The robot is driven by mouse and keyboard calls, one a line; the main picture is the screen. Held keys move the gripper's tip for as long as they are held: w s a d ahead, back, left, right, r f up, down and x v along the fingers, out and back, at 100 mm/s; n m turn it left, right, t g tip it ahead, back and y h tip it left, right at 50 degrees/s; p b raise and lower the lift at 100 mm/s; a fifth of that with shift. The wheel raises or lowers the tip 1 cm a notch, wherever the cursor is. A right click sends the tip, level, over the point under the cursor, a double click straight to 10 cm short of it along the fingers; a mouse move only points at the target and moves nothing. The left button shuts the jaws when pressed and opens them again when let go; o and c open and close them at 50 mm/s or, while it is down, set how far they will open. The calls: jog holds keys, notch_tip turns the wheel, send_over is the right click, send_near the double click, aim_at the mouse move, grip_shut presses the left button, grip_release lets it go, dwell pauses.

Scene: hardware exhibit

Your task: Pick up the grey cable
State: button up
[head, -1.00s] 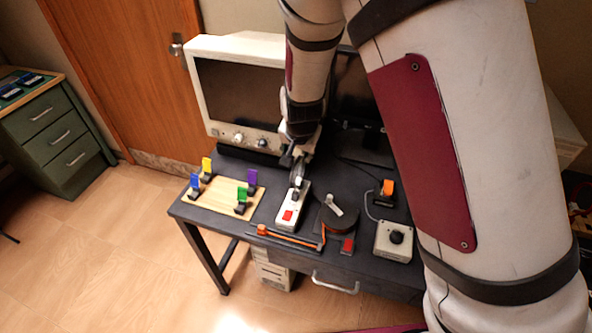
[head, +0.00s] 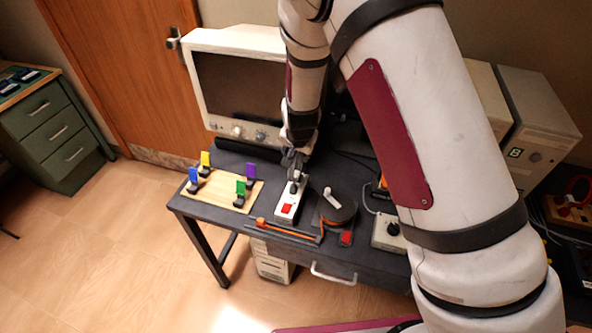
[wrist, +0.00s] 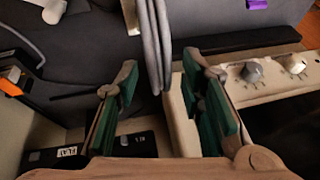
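The grey cable (wrist: 155,40) shows in the wrist view as a bundle of thick grey strands running from the top edge down between my fingers. My gripper (wrist: 160,68) is open, its green-padded fingers on either side of the cable, with a gap visible on both sides. In the head view my gripper (head: 293,160) is low over the desk at the back end of a white power strip (head: 289,203) with a red switch. The cable is mostly hidden there by my gripper, and I cannot tell how it joins the strip.
A beige monitor (head: 240,85) stands behind my gripper. A wooden board (head: 215,195) with coloured clips lies left on the dark desk (head: 235,220). A dark reel (head: 337,208) with an orange cord and a grey box (head: 385,235) with a black knob sit right.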

grip_shut()
jog(key=shift+r, duration=0.1)
